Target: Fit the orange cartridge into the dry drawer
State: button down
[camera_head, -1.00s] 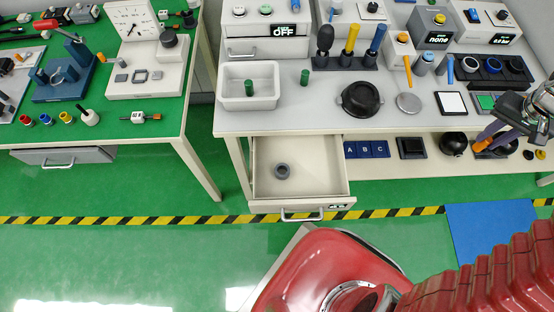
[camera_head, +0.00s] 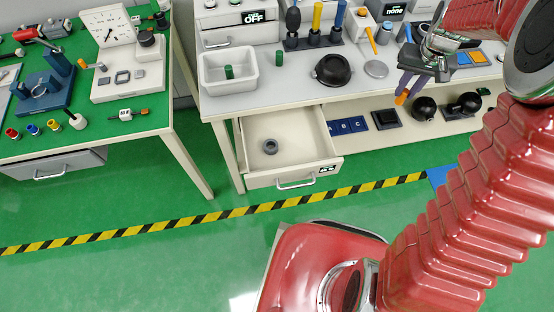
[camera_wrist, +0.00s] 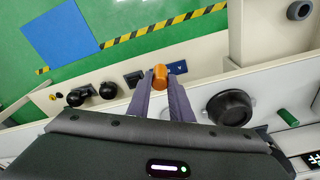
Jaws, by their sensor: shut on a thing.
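My gripper (camera_head: 407,88) is shut on the orange cartridge (camera_head: 401,98), which sticks out past the fingertips. The cartridge (camera_wrist: 160,77) also shows between the two purple-grey fingers in the wrist view. In the head view the gripper is in front of the grey bench's front edge, to the right of the drawer. The dry drawer (camera_head: 325,145) appears to be the white one pulled out under the bench; the label on its front is too small to read. A dark grey ring (camera_head: 270,147) lies on its floor. In the wrist view the ring (camera_wrist: 299,10) is at the upper right.
The bench top (camera_head: 290,95) holds a white bin (camera_head: 229,82), green cylinders (camera_head: 279,59) and a black round lidded dish (camera_head: 334,70). The floor before the drawer is clear.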

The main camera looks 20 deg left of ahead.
aim_at(282, 147)
jog(key=u, duration=0.5)
jog(key=k, duration=0.4)
jog(key=u, duration=0.8)
jog(key=k, duration=0.65)
jog(key=u, duration=0.85)
jog(key=i, duration=1.45)
jog(key=z, duration=0.65)
